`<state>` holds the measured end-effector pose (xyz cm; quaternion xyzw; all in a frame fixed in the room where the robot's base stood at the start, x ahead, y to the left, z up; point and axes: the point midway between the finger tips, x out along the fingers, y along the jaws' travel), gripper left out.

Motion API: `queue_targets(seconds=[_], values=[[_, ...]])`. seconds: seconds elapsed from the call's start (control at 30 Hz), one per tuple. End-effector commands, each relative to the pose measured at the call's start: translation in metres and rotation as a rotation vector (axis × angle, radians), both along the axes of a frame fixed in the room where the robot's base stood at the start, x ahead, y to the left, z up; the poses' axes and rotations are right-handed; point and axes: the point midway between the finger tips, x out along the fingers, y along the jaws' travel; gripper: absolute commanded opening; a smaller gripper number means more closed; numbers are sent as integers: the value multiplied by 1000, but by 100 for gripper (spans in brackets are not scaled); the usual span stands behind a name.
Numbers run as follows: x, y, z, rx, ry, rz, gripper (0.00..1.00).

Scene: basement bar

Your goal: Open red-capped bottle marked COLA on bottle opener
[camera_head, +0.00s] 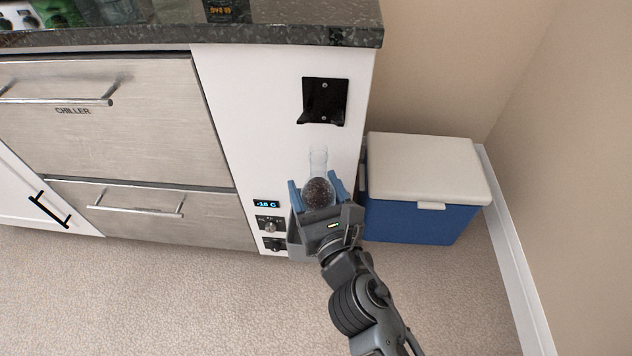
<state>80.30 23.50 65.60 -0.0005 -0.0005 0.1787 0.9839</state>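The bottle opener (325,101) is a black bracket fixed with screws to the white side panel of the counter. My gripper (316,188) is below it, with its blue fingers on either side of a clear bottle (319,164) with dark contents low down. The gripper appears shut on this bottle. The bottle's neck points up the picture toward the opener, and a gap shows between the two. I cannot make out a red cap or a COLA marking on the bottle.
A chiller (110,110) with steel drawers is on the left. A small display (266,204) and knobs (270,223) sit low on the panel. A blue cooler with a white lid (425,170) stands right of the gripper. The dark countertop (290,37) overhangs above.

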Motion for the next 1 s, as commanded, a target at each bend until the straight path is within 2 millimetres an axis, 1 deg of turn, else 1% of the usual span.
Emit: queue_targets(seconds=[1.0], values=[[-53,2,0,1,-1,1,6]])
